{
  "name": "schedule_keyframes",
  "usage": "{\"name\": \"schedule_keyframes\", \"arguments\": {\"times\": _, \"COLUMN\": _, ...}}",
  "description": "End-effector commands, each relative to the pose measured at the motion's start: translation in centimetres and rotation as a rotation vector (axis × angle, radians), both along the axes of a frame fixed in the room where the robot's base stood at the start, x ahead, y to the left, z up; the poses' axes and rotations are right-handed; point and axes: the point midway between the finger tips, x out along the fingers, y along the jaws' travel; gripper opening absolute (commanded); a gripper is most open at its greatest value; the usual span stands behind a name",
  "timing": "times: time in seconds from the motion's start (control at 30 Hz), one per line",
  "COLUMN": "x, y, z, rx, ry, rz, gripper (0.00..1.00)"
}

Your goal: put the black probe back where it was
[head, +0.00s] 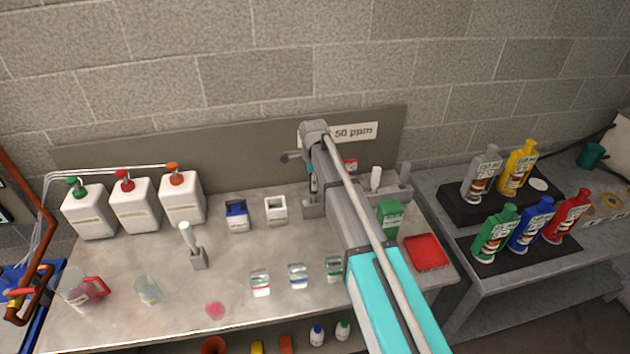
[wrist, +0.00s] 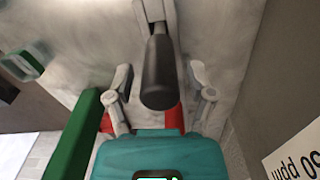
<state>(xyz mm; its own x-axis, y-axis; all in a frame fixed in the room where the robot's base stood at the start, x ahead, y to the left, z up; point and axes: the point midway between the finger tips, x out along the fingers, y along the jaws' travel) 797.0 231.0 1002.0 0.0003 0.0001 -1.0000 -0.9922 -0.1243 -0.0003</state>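The black probe (wrist: 159,75) shows in the wrist view as a dark cylinder. Its far end meets a grey holder (wrist: 155,10), and it appears to stand in it. The two light grey fingers of my gripper (wrist: 159,82) are on either side of the probe, with a visible gap on each side. The gripper looks open and holds nothing. In the head view the grey holder (head: 313,209) stands on the bench just left of my arm.
A white probe (head: 187,238) stands in its own holder to the left. A green box (head: 389,217) and red tray (head: 426,251) are right of my arm. Behind is a board with a "50 ppm" sign (head: 356,132). Several small jars line the bench front.

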Motion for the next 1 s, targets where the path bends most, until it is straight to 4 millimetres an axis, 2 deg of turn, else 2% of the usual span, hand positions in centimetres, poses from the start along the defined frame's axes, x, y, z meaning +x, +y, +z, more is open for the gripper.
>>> {"name": "schedule_keyframes", "arguments": {"times": 0.53, "x": 0.0, "y": 0.1, "z": 0.5, "rx": 0.0, "ry": 0.0, "rz": 0.001, "gripper": 0.75}}
{"name": "schedule_keyframes", "arguments": {"times": 1.0, "x": 0.0, "y": 0.1, "z": 3.8, "rx": 0.0, "ry": 0.0, "rz": 0.001, "gripper": 0.75}}
